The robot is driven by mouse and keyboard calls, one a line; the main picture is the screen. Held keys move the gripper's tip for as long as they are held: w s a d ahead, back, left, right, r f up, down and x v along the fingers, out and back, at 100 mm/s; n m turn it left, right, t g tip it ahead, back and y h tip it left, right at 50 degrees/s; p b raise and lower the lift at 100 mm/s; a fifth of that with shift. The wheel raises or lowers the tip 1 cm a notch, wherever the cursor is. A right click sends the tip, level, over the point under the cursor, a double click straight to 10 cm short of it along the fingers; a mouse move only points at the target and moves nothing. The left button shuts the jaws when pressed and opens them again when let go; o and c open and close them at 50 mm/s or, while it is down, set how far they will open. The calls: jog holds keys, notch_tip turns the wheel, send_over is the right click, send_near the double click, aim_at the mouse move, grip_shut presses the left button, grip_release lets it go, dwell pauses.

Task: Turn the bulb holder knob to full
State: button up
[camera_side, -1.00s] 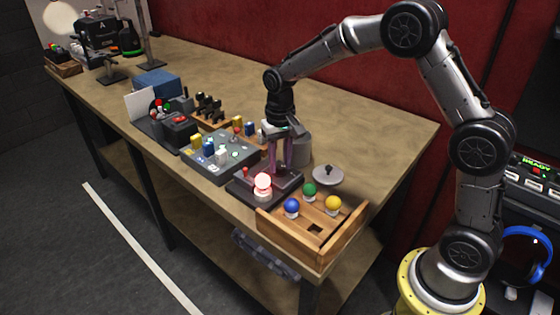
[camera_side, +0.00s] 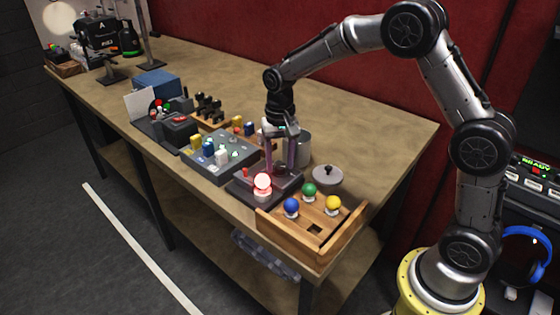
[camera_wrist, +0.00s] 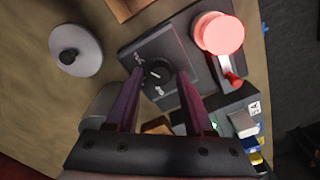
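The bulb holder (camera_side: 250,197) is a dark box near the table's front edge, with a lit red bulb (camera_side: 263,181) on it. In the wrist view the bulb (camera_wrist: 218,33) glows pinkish red at the upper right. The round dark knob (camera_wrist: 158,71) has a light pointer mark and sits on the holder's top plate. My gripper (camera_wrist: 160,73) points down over the holder, its two purple fingers apart on either side of the knob. I cannot tell whether they touch it. In the side view my gripper (camera_side: 280,170) hides the knob.
A wooden tray (camera_side: 290,244) with blue, green and yellow bulbs stands right of the holder. A grey round lid (camera_side: 328,176) lies behind it. A red-handled lever (camera_wrist: 233,78) is beside the bulb. A grey block panel (camera_side: 207,172) is at the left.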

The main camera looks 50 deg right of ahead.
aim_at(280, 166)
jog(key=shift+o, duration=0.7)
notch_tip(280, 166, up, 14)
jog(key=shift+f, duration=0.15)
